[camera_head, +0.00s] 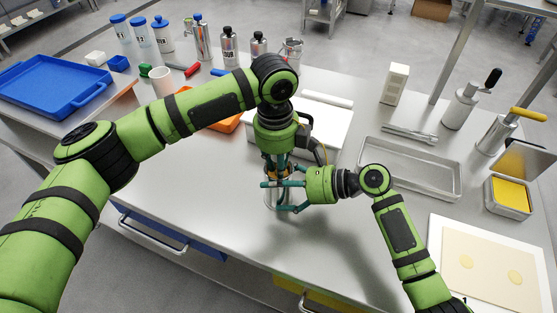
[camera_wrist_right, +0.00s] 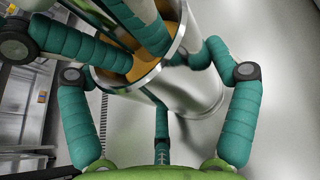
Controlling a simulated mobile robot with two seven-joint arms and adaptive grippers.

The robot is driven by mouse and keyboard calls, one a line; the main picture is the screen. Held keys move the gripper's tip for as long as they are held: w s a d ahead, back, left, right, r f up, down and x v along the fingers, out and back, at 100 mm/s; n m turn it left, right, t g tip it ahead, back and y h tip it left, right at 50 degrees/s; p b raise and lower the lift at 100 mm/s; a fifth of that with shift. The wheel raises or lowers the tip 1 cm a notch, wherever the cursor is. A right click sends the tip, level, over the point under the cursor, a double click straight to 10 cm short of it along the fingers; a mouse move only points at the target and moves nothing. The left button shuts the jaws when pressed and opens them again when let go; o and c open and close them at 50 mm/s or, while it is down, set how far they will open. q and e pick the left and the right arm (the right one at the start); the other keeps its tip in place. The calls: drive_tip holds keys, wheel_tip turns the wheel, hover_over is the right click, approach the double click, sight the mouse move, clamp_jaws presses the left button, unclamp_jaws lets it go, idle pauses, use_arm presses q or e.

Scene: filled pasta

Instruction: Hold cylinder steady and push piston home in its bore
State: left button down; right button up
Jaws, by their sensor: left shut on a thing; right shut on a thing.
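The cylinder (camera_head: 270,198) is a shiny metal tube standing on the bench near its front edge in the head view. It fills the middle of the right wrist view (camera_wrist_right: 195,92), with its open rim towards the upper left. My right gripper (camera_head: 278,197) is shut around its side, teal fingers on either side of the wall. My left gripper (camera_head: 276,172) points down from above and is shut at the cylinder's mouth. The piston is mostly hidden by the left fingers. A tan surface shows inside the rim; I cannot tell whether it is piston or filling.
A white board (camera_head: 318,118) lies behind the grippers. An empty metal tray (camera_head: 408,178) is to the right, with a sheet bearing pasta dough (camera_head: 480,265) nearer the front. A blue tray (camera_head: 50,88) and several bottles stand at the left and back. The bench in front is clear.

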use_arm(q)
drive_tip(key=shift+f, duration=0.5)
use_arm(e)
drive_tip(key=shift+s+f, duration=0.15)
drive_tip(key=shift+f, duration=0.2)
use_arm(q)
drive_tip(key=c, duration=0.9)
unclamp_jaws()
wheel_tip(320, 180, up, 13)
drive_tip(key=shift+r, duration=0.1)
drive_tip(key=shift+s+r+n+g+h, duration=0.1)
drive_tip(key=shift+r+n+g+h, duration=0.25)
drive_tip(key=shift+h, duration=0.35)
drive_tip(key=shift+a+r+n+g+h, duration=0.2)
drive_tip(key=shift+r+n+g+h, duration=0.15)
drive_tip(key=shift+r+n+h, duration=0.6)
drive_tip(key=shift+f, duration=0.15)
